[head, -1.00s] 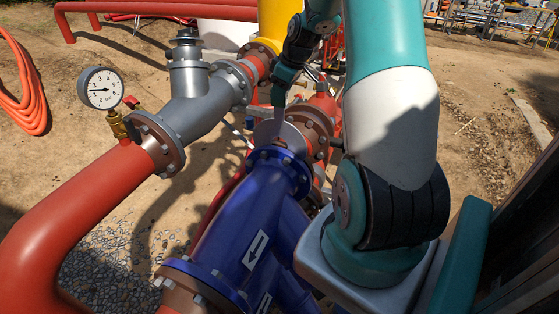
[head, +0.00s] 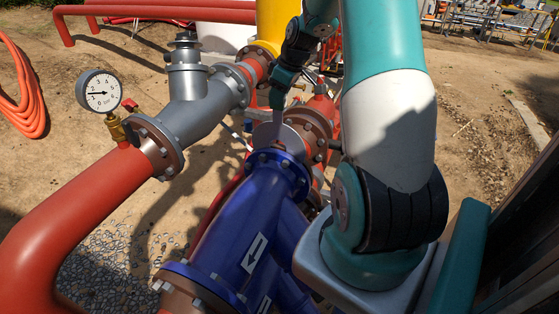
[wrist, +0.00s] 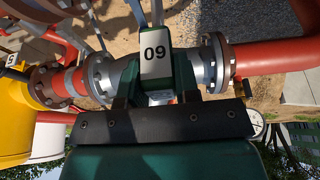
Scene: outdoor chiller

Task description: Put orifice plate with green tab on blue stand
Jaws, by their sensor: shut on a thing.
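The orifice plate (head: 266,135) shows in the head view as a thin grey disc edge at the far flange of the blue pipe body, beside a red-brown flange. Its grey tab stands up towards my gripper (head: 279,98), which is shut on it from above. In the wrist view a pale tag marked "09" (wrist: 155,53) sits between my gripper fingers (wrist: 156,84), with dark green around it. I cannot tell whether that green belongs to the tab or the fingers. Most of the disc is hidden. No blue stand shows in either view.
The blue flanged body (head: 245,225) lies below my gripper. A grey valve pipe (head: 205,118) and a pressure gauge (head: 99,90) on a red pipe are to the left. A yellow pipe (head: 278,25) stands behind. Bare ground lies at the right; workbenches (head: 490,20) stand far back.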

